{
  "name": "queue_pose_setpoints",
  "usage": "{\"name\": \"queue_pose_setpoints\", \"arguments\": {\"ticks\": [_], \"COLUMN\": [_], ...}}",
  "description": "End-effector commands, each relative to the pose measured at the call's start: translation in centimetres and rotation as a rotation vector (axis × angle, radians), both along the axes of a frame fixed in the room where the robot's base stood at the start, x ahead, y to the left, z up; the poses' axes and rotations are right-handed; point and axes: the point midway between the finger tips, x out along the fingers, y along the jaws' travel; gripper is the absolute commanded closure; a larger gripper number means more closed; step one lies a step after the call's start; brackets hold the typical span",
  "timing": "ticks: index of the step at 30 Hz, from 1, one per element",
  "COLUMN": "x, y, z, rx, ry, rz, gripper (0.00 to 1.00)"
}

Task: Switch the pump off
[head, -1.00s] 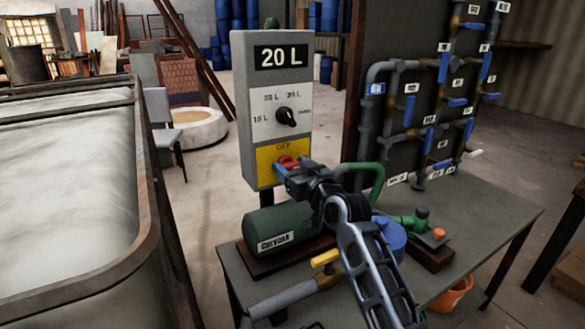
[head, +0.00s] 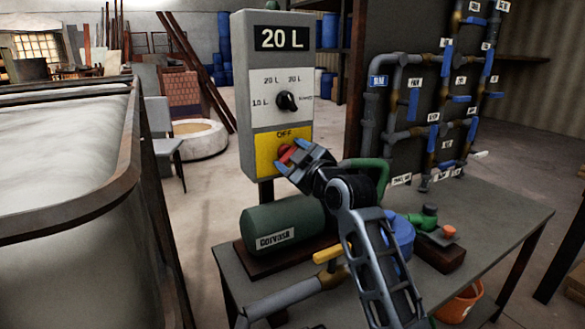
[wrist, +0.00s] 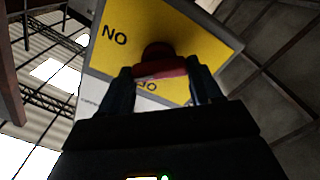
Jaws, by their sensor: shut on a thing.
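The pump's control box (head: 277,55) stands upright on a post behind the bench, with a display reading 20 L. Its lower yellow panel (head: 264,146) carries the word OFF at the top and a red switch handle (head: 287,153). My gripper (head: 300,159) is at that panel, shut on the red handle. In the wrist view the red handle (wrist: 160,69) lies between the two fingers, and ON shows upside down beside it. The fingers partly hide the handle's direction. The green pump (head: 285,227) sits on the bench below the box.
A black dial (head: 287,102) sits above the yellow panel. A large open vat (head: 128,150) stands at left. A yellow-handled valve (head: 328,256), a blue part (head: 400,237) and green fittings (head: 428,217) crowd the bench. A pipe board (head: 420,90) stands behind; the bench's right side is clear.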

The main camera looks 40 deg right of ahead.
Motion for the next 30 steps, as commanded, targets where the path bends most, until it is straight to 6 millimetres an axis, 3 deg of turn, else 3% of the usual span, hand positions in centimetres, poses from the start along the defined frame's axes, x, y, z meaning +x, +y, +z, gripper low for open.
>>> {"name": "queue_pose_setpoints", "arguments": {"ticks": [18, 30], "x": [0.03, 0.07], "y": [0.15, 0.21], "z": [-0.65, -0.68], "rx": [-0.548, -0.783], "ry": [0.159, 0.228], "rz": [0.0, 0.001], "gripper": [0.67, 0.67]}}
